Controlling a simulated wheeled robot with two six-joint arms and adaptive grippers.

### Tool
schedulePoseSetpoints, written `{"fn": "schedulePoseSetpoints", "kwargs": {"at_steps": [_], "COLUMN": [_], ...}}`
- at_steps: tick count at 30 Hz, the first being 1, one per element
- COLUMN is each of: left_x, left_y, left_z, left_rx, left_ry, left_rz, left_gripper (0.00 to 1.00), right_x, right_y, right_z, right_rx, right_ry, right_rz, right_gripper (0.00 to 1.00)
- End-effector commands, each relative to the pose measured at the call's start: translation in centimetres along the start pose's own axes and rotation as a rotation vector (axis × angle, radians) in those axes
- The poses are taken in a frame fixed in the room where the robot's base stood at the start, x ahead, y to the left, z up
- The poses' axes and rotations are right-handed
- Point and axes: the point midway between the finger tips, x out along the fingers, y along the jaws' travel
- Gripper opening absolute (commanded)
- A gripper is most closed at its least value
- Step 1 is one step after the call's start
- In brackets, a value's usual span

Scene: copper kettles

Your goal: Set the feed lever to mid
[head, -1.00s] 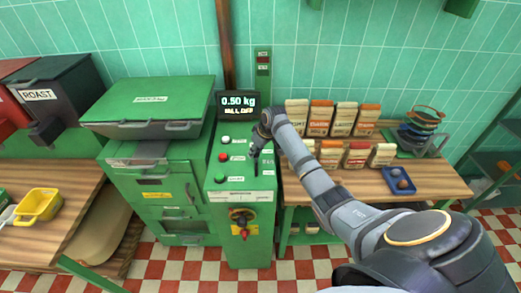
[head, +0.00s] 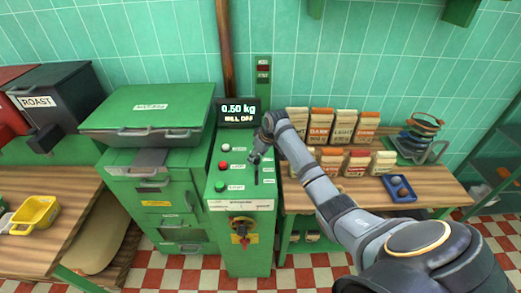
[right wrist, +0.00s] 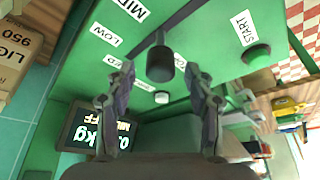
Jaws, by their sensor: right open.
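The feed lever shows in the right wrist view as a dark knob (right wrist: 160,64) on a short stem. It stands on the green control panel (right wrist: 225,65). Its stem meets the panel about level with the LOW label (right wrist: 105,36); the MID label (right wrist: 131,8) is farther up the picture. My right gripper (right wrist: 161,77) is open, with one finger on each side of the knob and nothing clamped. My left gripper is not in view.
A white button (head: 223,147), a red button (head: 222,165) and a green START button (head: 220,187) line the panel's left side. A display (head: 238,112) reads 0.50 kg, MILL OFF. Several bags stand on the right table (head: 350,190), with a blue tray (head: 399,189).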

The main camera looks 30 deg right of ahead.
Motion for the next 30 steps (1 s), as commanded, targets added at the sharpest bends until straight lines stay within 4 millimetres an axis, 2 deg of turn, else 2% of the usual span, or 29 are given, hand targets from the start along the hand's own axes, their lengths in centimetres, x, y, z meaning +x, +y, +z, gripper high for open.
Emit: {"fn": "schedulePoseSetpoints", "kwargs": {"at_steps": [6,12,18,30], "left_x": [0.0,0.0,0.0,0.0], "left_y": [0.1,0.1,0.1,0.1], "left_z": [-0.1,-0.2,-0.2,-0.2], "left_rx": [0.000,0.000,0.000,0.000], "left_ry": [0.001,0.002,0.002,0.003], "left_rz": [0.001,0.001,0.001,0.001], "left_gripper": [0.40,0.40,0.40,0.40], "right_x": [-5.5,-9.1,-10.2,-10.2], "right_y": [0.1,0.1,-0.1,0.0], "right_z": [0.0,0.0,0.0,0.0], "right_rx": [-0.003,-0.001,0.000,0.000], "right_ry": [0.003,0.002,0.001,0.001], "right_rz": [0.006,0.004,0.001,0.002], "right_gripper": [0.54,0.54,0.54,0.54]}}
